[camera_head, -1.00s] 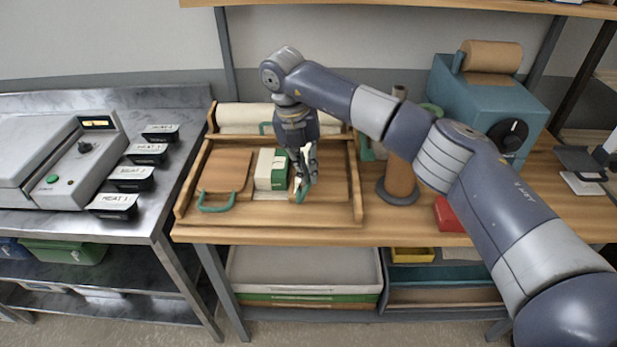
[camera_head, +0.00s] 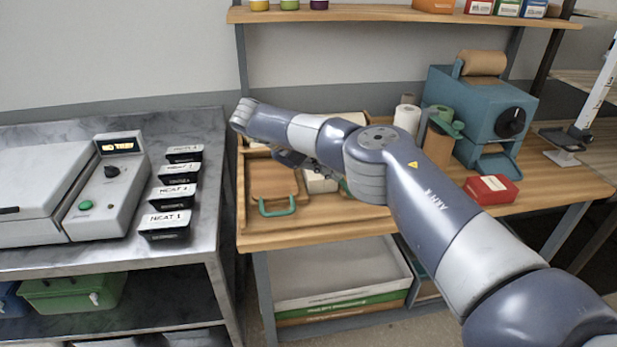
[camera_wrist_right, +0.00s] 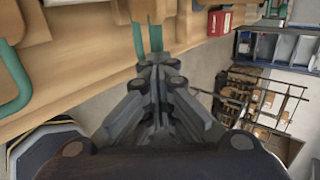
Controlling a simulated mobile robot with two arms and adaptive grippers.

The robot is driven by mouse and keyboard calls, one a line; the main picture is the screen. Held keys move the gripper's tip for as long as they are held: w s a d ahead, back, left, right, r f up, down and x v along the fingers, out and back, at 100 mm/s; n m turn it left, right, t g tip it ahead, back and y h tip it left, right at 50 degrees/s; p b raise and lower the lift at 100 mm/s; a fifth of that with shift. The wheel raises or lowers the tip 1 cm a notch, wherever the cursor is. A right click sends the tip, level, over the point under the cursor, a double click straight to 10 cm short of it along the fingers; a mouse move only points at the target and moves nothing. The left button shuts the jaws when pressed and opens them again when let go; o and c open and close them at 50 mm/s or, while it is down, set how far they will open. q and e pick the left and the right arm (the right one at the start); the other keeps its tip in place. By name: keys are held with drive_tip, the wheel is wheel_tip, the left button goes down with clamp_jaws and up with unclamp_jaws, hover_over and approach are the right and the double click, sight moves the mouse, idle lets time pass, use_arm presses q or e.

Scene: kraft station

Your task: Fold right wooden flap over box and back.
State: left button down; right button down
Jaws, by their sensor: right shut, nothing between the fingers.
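The left wooden flap (camera_head: 273,180) with its green handle (camera_head: 277,210) lies flat in the wooden frame in the head view. A white and green box (camera_head: 320,183) shows partly right of it, behind my right arm. The right wooden flap is hidden by the arm there, apart from a bit of green. In the wrist view a green handle (camera_wrist_right: 139,40) lies just ahead of my right gripper (camera_wrist_right: 158,66). The gripper is shut and empty; I cannot tell whether it touches the handle. It is mostly hidden in the head view (camera_head: 290,158). My left gripper is not in view.
A red box (camera_head: 491,189) lies on the table to the right. A teal machine (camera_head: 478,117) and a white roll (camera_head: 407,119) stand behind it. The steel counter with labelled black containers (camera_head: 166,222) is on the left. A shelf (camera_head: 400,14) runs above.

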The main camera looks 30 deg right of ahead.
drive_tip(key=shift+s+d+f+g, duration=0.15)
drive_tip(key=shift+s+d+f, duration=0.05)
drive_tip(key=shift+f, duration=0.25)
drive_tip(key=shift+s+d+f+g, duration=0.15)
drive_tip(key=shift+f, duration=0.25)
drive_tip(key=c, duration=1.7)
unclamp_jaws()
drive_tip(key=shift+o, duration=0.2)
drive_tip(key=shift+d+f, duration=0.2)
drive_tip(key=shift+d, duration=0.4)
drive_tip(key=shift+a, duration=0.4)
drive_tip(key=v, duration=0.8)
drive_tip(key=shift+d+r, duration=0.25)
drive_tip(key=shift+r, duration=0.15)
drive_tip(key=shift+w, duration=0.1)
